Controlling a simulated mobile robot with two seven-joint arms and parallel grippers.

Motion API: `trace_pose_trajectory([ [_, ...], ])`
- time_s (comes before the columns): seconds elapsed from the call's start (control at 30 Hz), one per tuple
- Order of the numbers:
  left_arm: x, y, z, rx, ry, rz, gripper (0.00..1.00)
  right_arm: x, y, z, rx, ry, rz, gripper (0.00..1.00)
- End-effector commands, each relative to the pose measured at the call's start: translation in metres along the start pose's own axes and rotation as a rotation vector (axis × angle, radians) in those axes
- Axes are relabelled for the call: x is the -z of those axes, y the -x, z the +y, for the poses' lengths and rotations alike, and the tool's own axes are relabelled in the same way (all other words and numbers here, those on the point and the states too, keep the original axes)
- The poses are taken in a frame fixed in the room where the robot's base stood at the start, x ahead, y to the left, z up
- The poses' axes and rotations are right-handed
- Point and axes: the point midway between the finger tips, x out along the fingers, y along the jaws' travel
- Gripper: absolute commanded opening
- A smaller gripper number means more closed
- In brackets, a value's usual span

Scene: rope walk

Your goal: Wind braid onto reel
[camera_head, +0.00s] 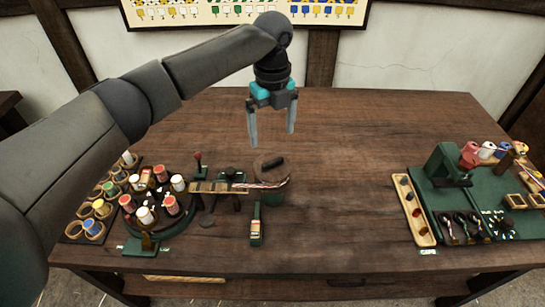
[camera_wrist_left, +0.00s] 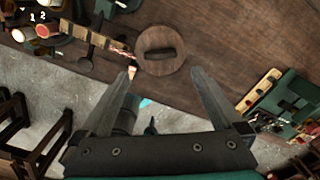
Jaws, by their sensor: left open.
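The reel (camera_head: 281,172) is a round wooden drum with a dark bar-shaped handle on top. It stands near the middle of the table and also shows in the left wrist view (camera_wrist_left: 149,39). The braid (camera_head: 262,186) is a thin pale and reddish strand running from a wooden guide (camera_head: 214,187) to the reel's front side. It also shows in the left wrist view (camera_wrist_left: 123,53). My left gripper (camera_head: 271,138) is open and empty, with fingers pointing down above and behind the reel, apart from it. My right gripper is not in view.
A round green stand (camera_head: 178,221) with several red and white bobbins is left of the guide. A small green block (camera_head: 255,226) stands in front of the reel. A green board (camera_head: 440,196) with tools and a narrow wooden tray (camera_head: 414,213) are at right. The table between is clear.

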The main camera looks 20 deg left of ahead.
Motion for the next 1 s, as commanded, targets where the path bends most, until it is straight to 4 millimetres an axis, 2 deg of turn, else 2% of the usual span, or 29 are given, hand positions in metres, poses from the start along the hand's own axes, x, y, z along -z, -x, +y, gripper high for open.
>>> trace_pose_trajectory([
  [0.03,0.001,-0.014,0.001,-0.003,0.0,0.001,1.0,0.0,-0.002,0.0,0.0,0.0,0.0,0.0],
  [0.2,0.001,-0.049,0.001,-0.003,0.001,0.002,1.0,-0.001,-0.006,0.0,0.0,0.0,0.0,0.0],
  [0.4,0.001,-0.078,0.0,-0.001,0.0,0.0,1.0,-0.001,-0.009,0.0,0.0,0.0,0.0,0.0],
  [0.6,0.0,-0.088,0.0,0.0,0.0,-0.001,1.0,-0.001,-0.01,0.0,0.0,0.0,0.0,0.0],
  [0.83,0.0,-0.089,0.0,0.001,0.0,-0.001,1.0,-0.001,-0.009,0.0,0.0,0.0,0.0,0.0],
  [0.87,0.0,-0.089,0.0,0.001,0.0,-0.001,0.99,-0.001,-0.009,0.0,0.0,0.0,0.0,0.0],
  [1.0,0.0,-0.089,0.0,0.001,0.0,-0.001,0.83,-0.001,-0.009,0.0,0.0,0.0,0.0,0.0],
])
